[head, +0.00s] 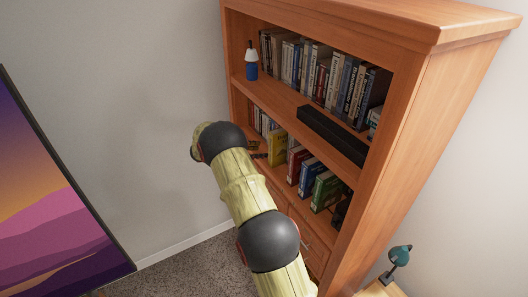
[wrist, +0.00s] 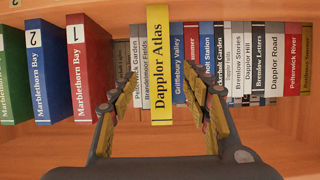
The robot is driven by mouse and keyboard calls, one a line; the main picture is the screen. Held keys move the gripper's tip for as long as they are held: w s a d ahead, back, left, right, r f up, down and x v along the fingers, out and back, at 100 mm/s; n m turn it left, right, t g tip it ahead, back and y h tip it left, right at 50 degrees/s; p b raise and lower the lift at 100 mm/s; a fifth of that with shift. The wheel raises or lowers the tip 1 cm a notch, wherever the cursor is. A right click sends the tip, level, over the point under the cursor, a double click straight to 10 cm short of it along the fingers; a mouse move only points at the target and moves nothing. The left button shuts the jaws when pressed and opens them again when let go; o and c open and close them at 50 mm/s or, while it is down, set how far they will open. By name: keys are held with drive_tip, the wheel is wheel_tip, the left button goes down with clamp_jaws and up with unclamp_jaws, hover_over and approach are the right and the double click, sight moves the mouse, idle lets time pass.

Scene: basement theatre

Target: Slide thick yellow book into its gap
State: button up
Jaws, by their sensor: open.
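The thick yellow book (wrist: 160,65), with "Dapplor Atlas" on its spine, is in the middle of the wrist view. In the head view the yellow book (head: 277,148) stands on the lower shelf, left of a red book. My gripper (wrist: 155,98) is open, with one finger on each side of the yellow spine. I cannot tell whether the fingers touch it. The yellow book looks nearer to me than the row of thinner books (wrist: 248,65) behind it. No empty gap shows clearly in that row; the yellow book hides part of it.
Red (wrist: 88,60), blue (wrist: 48,70) and green (wrist: 12,75) Marblethorn Bay books stand beside the yellow one. The upper shelf holds a book row (head: 325,75), a blue-and-white bottle (head: 251,62) and a black bar (head: 332,133). The bookcase's right side (head: 410,130) bounds the shelves.

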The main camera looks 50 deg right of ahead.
sight(270, 151)
drive_tip(key=shift+c, duration=0.2)
